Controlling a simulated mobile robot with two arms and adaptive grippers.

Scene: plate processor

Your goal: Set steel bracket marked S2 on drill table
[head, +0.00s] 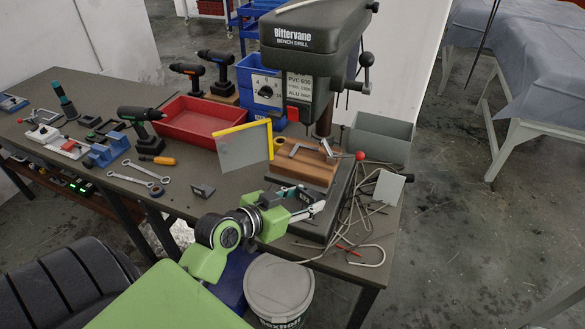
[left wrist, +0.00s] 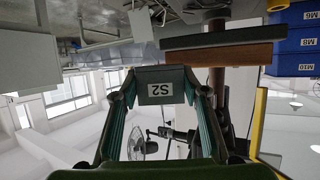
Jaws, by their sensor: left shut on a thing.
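The steel bracket marked S2 (left wrist: 160,87) shows in the left wrist view as a dark block with a white label, between the two fingers of my left gripper (left wrist: 155,100). My left gripper (head: 304,201) is shut on it, in front of the bench drill (head: 313,50); the bracket is hard to make out in the head view. The drill table carries a brown wooden board (head: 303,166) with a grey metal clamp piece (head: 318,148) on it. The board is behind the gripper. My right gripper is not in view.
A yellow-edged clear guard (head: 243,150) stands left of the board. Bent metal rods and a grey panel (head: 389,187) crowd the right. A small dark block (head: 203,191), wrenches (head: 140,177) and a red tray (head: 200,122) lie left. A white bucket (head: 279,290) stands below.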

